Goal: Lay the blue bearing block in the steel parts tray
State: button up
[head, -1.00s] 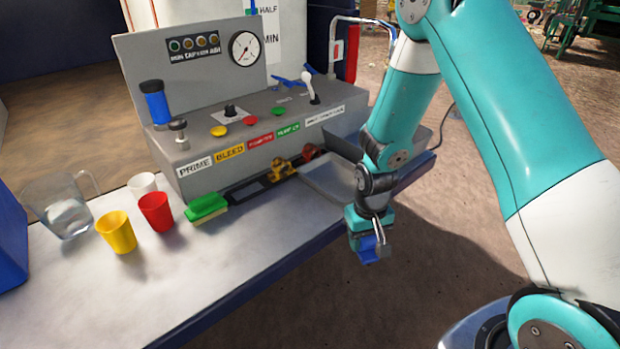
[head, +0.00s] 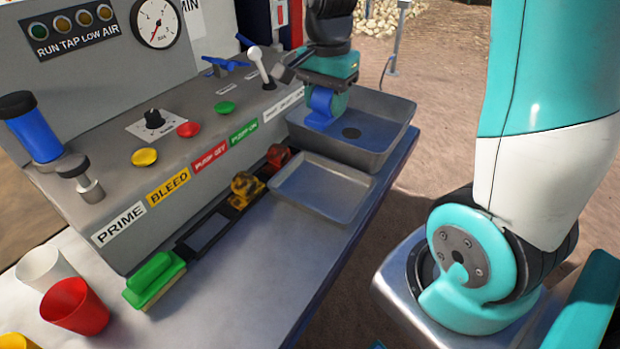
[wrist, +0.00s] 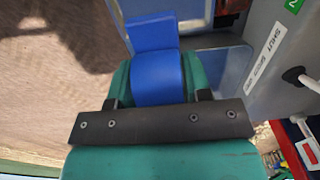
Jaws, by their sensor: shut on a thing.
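My gripper (head: 325,88) is shut on the blue bearing block (head: 321,105). The block also shows in the wrist view (wrist: 157,76), between the teal fingers. In the head view my gripper points down over a deeper grey basin, with the block at the basin's left part. I cannot tell whether the block touches the basin. The shallow steel parts tray (head: 300,197) lies empty on the bench, just in front of the basin and apart from the block.
The deep basin (head: 385,140) has a dark round drain. A green brush (head: 155,278) and cups (head: 75,305) sit nearer.

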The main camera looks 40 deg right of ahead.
aim_at(322, 190)
notch_tip(322, 190, down, 20)
jog(key=shift+r, duration=0.25)
jog(key=shift+f, duration=0.15)
jog(key=o, duration=1.2)
